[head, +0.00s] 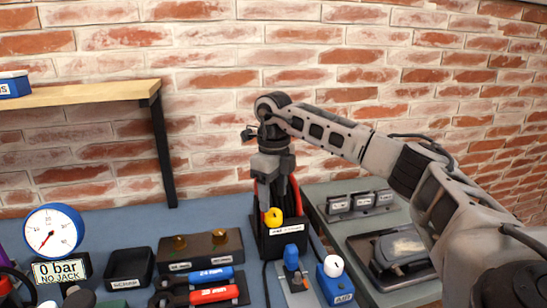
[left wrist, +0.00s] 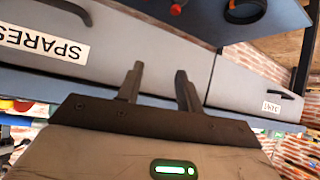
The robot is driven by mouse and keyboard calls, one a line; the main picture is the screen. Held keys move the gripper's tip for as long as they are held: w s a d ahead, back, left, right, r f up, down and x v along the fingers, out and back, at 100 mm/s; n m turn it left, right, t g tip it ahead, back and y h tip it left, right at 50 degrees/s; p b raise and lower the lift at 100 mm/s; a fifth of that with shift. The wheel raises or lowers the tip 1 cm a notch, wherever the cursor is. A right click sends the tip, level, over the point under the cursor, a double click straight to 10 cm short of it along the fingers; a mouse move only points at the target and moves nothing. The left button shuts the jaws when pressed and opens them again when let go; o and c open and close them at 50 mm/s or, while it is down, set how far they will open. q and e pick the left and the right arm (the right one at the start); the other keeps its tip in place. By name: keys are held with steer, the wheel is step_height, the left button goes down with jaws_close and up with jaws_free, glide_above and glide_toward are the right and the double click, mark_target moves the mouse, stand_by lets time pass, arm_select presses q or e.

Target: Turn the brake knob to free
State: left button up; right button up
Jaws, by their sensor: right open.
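A yellow knob (head: 274,216) sits on a dark box (head: 283,246) with a white label too small to read; it is the likeliest brake knob, and its setting cannot be read. My right gripper (head: 270,200) points down right at the yellow knob, its fingers open. One finger hides part of the space beside the knob; whether they touch cannot be told. My left gripper (left wrist: 160,72) shows only in the left wrist view, open with nothing between its fingers, in front of grey drawer fronts.
A blue lever (head: 291,257) and a white-topped blue AIR unit (head: 333,268) stand close in front. A box with two brass knobs (head: 201,250) is to the left, beyond it a gauge (head: 53,231). A shelf (head: 80,94) is above left. A SPARES drawer (left wrist: 40,45) shows in the left wrist view.

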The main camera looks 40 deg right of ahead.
mark_target(273, 212)
step_height(273, 212, up, 11)
steer(key=shift+r+p, duration=0.15)
steer(key=shift+p, duration=0.3)
stand_by(0.3)
